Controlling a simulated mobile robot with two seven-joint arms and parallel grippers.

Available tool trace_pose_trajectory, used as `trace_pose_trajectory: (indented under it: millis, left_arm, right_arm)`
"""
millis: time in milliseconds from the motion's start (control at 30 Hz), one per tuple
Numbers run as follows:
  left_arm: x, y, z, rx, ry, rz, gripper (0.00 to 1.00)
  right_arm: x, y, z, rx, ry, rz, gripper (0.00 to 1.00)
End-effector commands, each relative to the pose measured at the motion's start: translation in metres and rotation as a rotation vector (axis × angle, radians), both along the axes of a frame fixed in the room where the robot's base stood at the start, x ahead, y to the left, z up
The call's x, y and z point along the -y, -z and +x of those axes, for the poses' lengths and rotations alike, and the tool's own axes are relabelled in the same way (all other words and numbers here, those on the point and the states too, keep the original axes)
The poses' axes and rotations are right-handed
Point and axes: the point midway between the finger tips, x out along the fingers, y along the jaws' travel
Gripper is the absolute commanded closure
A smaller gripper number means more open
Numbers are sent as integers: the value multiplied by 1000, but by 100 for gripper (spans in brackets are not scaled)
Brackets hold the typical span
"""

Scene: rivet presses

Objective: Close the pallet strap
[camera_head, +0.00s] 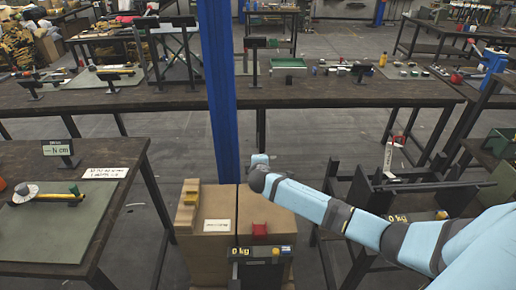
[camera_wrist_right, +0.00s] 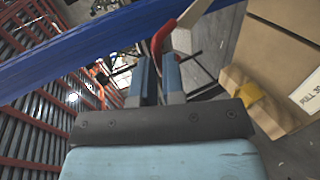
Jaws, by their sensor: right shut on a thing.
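A cardboard-box load (camera_head: 268,214) stands at the lower middle of the head view, with a dark line down its top and a red piece (camera_head: 260,229) near its front edge. I cannot tell whether the dark line is the strap or a gap. My right gripper (camera_head: 258,160) is above the load's far side. In the right wrist view its blue fingers (camera_wrist_right: 160,62) are close together, at a red and pale piece (camera_wrist_right: 158,40) that seems held between them; its full shape is unclear. The boxes (camera_wrist_right: 280,60) show at the right there. My left gripper is not in view.
A blue post (camera_head: 218,80) rises just behind the load. A wooden block with a yellow piece (camera_head: 188,198) sits on the load's left. A 0 kg display (camera_head: 260,252) stands in front. A workbench (camera_head: 80,240) is left; a dark metal frame (camera_head: 400,190) is right.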

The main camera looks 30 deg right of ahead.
Motion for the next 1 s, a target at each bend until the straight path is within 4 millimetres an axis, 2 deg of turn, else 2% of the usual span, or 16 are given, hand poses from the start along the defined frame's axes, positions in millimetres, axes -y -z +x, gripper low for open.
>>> trace_pose_trajectory:
  millis: [33, 200, 233, 267, 400, 733, 1000]
  left_arm:
    - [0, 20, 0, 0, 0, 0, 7]
    - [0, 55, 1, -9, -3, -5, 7]
    - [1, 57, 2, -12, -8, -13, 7]
    - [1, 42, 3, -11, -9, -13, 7]
    - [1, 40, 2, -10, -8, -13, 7]
    - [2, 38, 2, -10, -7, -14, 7]
    - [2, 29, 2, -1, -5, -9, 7]
  right_arm:
    - [-7, 21, -11, 25, -2, -16, 100]
    - [-24, 49, -40, 120, 0, -74, 100]
    - [-26, 54, -44, 136, 1, -85, 100]
    - [-24, 38, -40, 135, 3, -84, 97]
    - [-23, 36, -39, 131, 2, -84, 65]
    - [-25, 36, -41, 129, 2, -83, 64]
    - [-34, 31, -56, 128, 1, -82, 64]
